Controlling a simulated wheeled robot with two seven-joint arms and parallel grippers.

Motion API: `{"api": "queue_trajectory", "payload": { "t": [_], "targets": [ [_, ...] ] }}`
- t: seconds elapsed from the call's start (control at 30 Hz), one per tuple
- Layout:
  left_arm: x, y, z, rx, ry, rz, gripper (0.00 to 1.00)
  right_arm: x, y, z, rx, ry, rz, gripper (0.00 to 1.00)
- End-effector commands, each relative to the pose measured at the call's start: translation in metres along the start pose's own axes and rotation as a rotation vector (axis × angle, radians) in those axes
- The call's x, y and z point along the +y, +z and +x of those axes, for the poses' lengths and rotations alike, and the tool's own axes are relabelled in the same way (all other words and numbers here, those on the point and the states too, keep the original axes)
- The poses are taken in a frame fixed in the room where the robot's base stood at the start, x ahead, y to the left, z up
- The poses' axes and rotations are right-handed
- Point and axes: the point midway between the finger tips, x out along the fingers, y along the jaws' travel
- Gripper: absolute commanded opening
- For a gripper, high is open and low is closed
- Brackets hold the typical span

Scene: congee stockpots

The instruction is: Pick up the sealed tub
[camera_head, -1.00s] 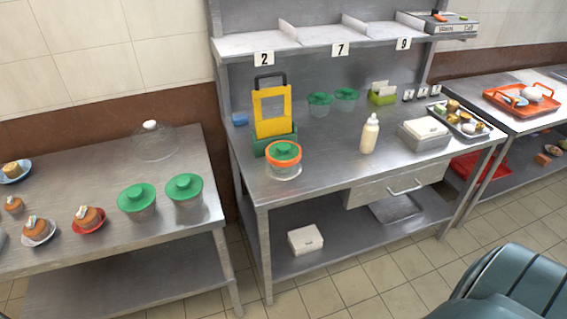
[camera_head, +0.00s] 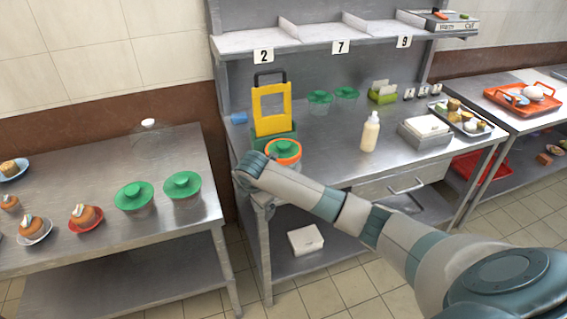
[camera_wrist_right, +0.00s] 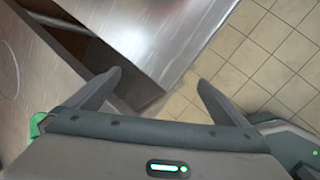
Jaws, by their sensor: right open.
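A tub with a green lid and an orange band around its rim (camera_head: 284,150) stands near the front left of the middle steel table (camera_head: 330,165). It looks like the sealed one. My right arm reaches across in front of it and hides its lower part. My right gripper (camera_head: 241,181) is at the table's front left corner, just left of the tub. In the right wrist view the gripper (camera_wrist_right: 158,92) is open, with nothing between its fingers. A bit of green shows at that view's left edge; I cannot tell what it is. My left gripper is not in view.
Green-lidded tubs without an orange band stand on the left table (camera_head: 134,196) and at the back of the middle table (camera_head: 320,97). A yellow-framed stand (camera_head: 271,109) is right behind the banded tub. A cream bottle (camera_head: 370,132) stands to its right.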

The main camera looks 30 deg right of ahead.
Motion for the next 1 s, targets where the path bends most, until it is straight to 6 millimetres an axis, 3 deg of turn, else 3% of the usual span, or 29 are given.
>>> {"api": "queue_trajectory", "payload": {
  "t": [0.03,0.23,0.4,0.5,0.67,1.0],
  "targets": [
    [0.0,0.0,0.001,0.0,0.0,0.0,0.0,0.017,0.017,-0.019,-0.026,0.006,-0.058,1.0],
    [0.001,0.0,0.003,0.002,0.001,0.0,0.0,0.057,0.076,-0.091,-0.124,-0.023,-0.307,1.0],
    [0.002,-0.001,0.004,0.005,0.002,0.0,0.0,0.073,0.119,-0.148,-0.192,-0.073,-0.48,1.0],
    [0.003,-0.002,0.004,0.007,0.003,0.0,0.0,0.076,0.134,-0.169,-0.215,-0.098,-0.544,1.0],
    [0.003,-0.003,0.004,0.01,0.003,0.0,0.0,0.077,0.145,-0.185,-0.23,-0.119,-0.591,1.0],
    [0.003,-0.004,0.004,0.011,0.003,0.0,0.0,0.077,0.146,-0.186,-0.23,-0.122,-0.595,1.0]
  ]
}}
